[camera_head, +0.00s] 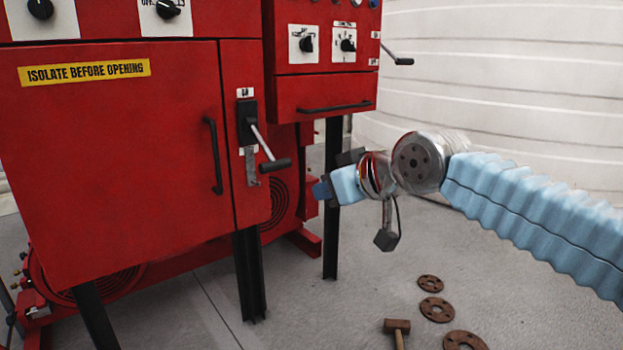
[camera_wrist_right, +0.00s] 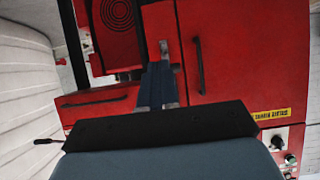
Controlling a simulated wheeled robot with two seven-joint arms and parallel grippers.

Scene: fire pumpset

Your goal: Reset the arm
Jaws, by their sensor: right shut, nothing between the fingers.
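My right arm comes in from the right in a pale blue ribbed sleeve. My right gripper (camera_head: 322,191) has blue fingers, is shut and holds nothing. It hangs in front of the red cabinets, to the right of the lever switch (camera_head: 262,145) on the larger cabinet (camera_head: 120,160); in the head view a gap shows between them. In the right wrist view the closed fingers (camera_wrist_right: 157,88) point at the red cabinet front, which appears upside down, and partly cover the area by the lever's plate. My left gripper is not in view.
A smaller red cabinet (camera_head: 320,92) with a black bar handle and a side lever (camera_head: 398,60) stands behind. Rusty flanges (camera_head: 437,309) and a hammer (camera_head: 397,328) lie on the grey floor. A white ribbed tank (camera_head: 500,75) fills the back right.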

